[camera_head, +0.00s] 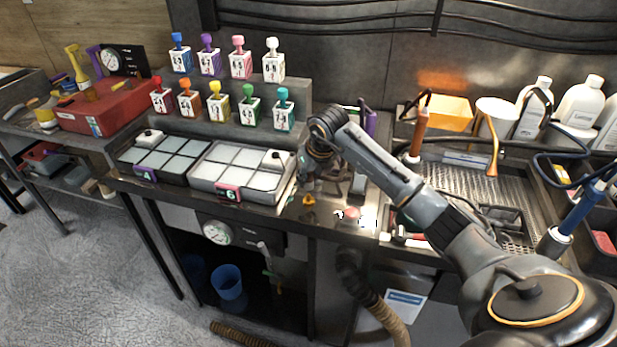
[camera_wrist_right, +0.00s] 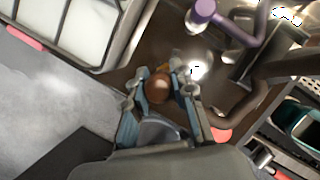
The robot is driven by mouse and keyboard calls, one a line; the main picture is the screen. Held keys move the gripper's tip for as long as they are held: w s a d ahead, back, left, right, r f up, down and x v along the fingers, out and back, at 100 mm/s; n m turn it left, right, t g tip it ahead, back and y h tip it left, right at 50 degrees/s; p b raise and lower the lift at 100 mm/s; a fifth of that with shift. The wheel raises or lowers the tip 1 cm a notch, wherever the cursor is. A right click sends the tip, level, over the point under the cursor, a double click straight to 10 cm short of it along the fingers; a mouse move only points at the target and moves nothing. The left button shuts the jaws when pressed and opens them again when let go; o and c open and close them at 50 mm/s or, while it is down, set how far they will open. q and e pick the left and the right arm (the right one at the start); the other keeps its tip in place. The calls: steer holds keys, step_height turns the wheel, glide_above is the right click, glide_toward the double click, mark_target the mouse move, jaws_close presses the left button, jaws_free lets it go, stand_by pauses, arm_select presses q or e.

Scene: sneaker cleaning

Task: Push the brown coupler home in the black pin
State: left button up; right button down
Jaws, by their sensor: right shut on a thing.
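The brown coupler (camera_wrist_right: 158,86) shows in the right wrist view as a round brown end between the two fingers of my right gripper (camera_wrist_right: 163,84). The fingers are shut on it. Whether the coupler touches the pin cannot be told. My left gripper is not in view.
The white compartment tray (camera_head: 232,188) stands close left of my right gripper. A small yellow-orange part (camera_head: 308,200) lies near the fingers, and a red disc (camera_head: 348,214) lies right of them. A purple-ended part (camera_wrist_right: 205,10) stands behind. A perforated metal tray (camera_head: 495,190) is farther right.

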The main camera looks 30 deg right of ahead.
steer(key=shift+r, duration=0.1)
steer(key=shift+r+p, duration=1.8)
steer(key=shift+r, duration=1.15)
